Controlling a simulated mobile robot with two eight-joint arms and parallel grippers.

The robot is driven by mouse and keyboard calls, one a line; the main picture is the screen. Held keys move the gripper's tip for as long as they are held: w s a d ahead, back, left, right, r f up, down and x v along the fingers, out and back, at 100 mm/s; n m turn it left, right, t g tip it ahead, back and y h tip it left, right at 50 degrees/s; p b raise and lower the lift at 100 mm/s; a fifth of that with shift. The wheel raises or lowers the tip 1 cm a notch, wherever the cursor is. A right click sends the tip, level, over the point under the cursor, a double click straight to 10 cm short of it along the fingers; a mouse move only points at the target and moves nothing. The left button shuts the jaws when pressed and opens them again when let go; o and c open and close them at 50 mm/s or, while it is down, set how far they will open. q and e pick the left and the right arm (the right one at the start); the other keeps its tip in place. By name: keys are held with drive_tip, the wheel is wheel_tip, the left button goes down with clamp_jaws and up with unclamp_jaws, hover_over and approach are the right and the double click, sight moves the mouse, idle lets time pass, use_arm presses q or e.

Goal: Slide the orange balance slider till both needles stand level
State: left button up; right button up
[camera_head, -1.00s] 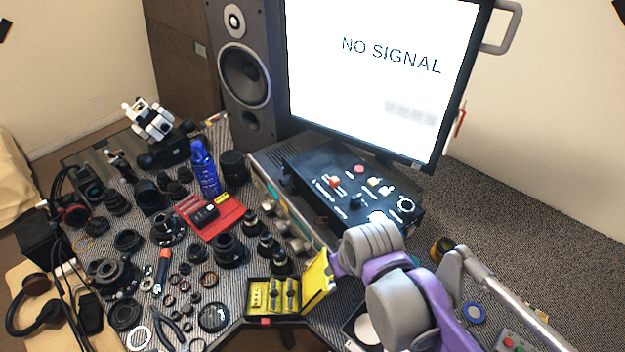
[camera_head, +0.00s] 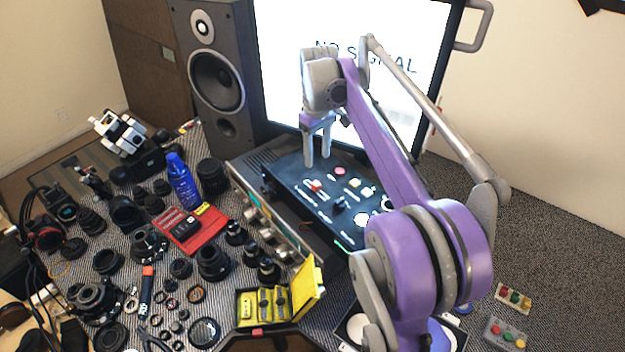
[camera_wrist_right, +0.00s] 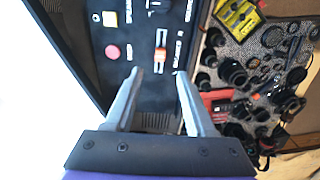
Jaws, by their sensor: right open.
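The orange slider (camera_head: 315,186) is a small orange and white knob on the black control box (camera_head: 285,188) in front of the monitor. In the right wrist view the slider (camera_wrist_right: 160,54) sits in a short slot, just beyond my fingertips and roughly between them. My right gripper (camera_head: 317,165) points down over the box with its two fingers apart and empty. In the wrist view its fingertips (camera_wrist_right: 157,72) stand apart with nothing between them. I cannot make out any needles in these views. My left gripper is not in view.
A red button (camera_head: 339,170) and a black knob (camera_head: 341,203) lie close to the slider on the box. The monitor (camera_head: 275,65) stands behind, the speaker (camera_head: 215,75) at left. A blue bottle (camera_head: 181,182) and many lens parts crowd the mat.

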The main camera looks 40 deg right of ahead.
sight(317, 184)
wheel_tip(317, 184, down, 10)
drive_tip(key=shift+r, duration=0.1)
idle(0.4)
clamp_jaws()
idle(1.2)
